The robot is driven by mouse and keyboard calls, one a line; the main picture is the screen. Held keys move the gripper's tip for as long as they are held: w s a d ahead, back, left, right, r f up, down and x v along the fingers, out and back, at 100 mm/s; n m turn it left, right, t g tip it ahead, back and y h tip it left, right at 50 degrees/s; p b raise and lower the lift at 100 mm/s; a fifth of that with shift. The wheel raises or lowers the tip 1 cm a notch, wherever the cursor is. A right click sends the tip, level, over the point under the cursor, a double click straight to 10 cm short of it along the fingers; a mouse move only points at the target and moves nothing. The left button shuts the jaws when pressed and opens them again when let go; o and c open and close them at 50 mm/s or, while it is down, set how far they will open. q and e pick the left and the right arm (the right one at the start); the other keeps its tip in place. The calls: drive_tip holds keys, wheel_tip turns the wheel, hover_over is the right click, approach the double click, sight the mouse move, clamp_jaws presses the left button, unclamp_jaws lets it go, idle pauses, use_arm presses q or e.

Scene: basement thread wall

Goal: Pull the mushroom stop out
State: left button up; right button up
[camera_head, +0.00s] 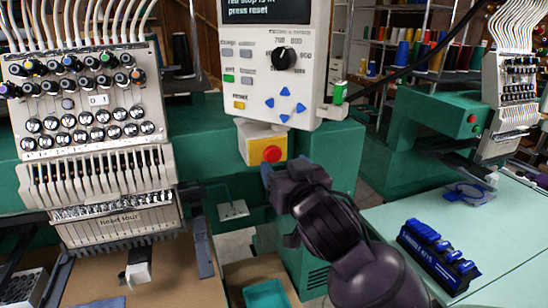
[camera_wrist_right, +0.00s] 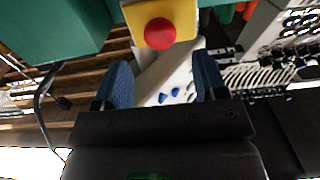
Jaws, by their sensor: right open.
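The red mushroom stop (camera_head: 272,154) sits on a yellow-faced box (camera_head: 254,143) below the control panel in the head view. In the right wrist view the red stop (camera_wrist_right: 160,33) is on its yellow plate (camera_wrist_right: 185,14), ahead of the fingers and near the top middle. My right gripper (camera_head: 268,172) is just below the stop in the head view. In the wrist view its two blue fingers (camera_wrist_right: 163,82) are spread apart with nothing between them, and the stop lies beyond their tips. My left gripper is not in view.
The control panel (camera_head: 275,60) with a black dial and blue arrow keys hangs above the stop. A multi-needle embroidery head (camera_head: 95,130) stands left. A green machine (camera_head: 425,130) and a pale table (camera_head: 500,230) with a blue-topped rack (camera_head: 437,255) are right. A teal bin (camera_head: 266,294) is below.

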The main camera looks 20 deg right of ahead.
sight(274, 154)
drive_tip(key=shift+w+a+b, duration=0.1)
drive_tip(key=shift+w+b, duration=0.7)
drive_tip(key=shift+w, duration=2.25)
drive_tip(key=shift+c, duration=0.3)
